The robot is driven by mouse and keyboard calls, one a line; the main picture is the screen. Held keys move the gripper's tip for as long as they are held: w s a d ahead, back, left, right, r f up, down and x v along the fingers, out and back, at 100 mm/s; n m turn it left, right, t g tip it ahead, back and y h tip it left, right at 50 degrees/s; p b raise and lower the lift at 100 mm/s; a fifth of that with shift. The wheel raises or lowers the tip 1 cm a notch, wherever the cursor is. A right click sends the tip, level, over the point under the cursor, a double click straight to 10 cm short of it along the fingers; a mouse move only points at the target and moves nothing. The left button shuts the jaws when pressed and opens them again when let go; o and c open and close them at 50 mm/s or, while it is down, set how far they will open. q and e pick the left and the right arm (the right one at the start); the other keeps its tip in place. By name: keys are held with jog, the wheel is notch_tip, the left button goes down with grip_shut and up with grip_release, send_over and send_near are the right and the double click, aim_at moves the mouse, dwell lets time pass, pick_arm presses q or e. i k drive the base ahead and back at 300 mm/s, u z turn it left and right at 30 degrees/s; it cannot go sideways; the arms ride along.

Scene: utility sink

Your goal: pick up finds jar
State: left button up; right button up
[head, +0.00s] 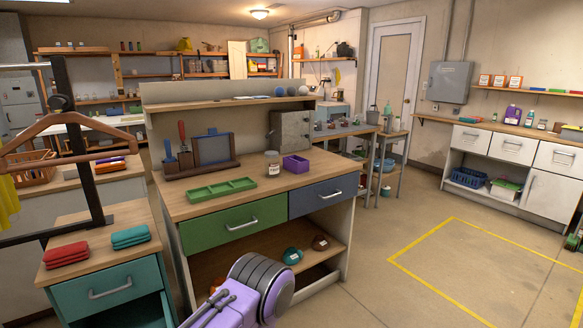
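A small clear jar with a pale label, which looks like the finds jar (272,163), stands upright on the wooden top of the workbench (330,182). It stands just left of a small purple open box (296,166) and behind and right of a green divided tray (221,189). Its contents are too small to make out. A purple and grey part of my own arm shows at the bottom middle, in front of the bench. Neither of my grippers is in view.
A tool rack (197,165) and a grey metal box (292,131) stand behind the jar. The bench has a green drawer (232,224) and a blue drawer (322,194), both shut. A dark clothes rack (82,150) stands at left. Yellow-taped floor (480,270) at right is clear.

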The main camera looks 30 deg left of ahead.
aim_at(271, 166)
jog(key=z, duration=0.5)
jog(key=i, duration=2.4)
jog(key=u, duration=1.45)
jog(key=i, duration=0.75)
jog(key=u, duration=0.75)
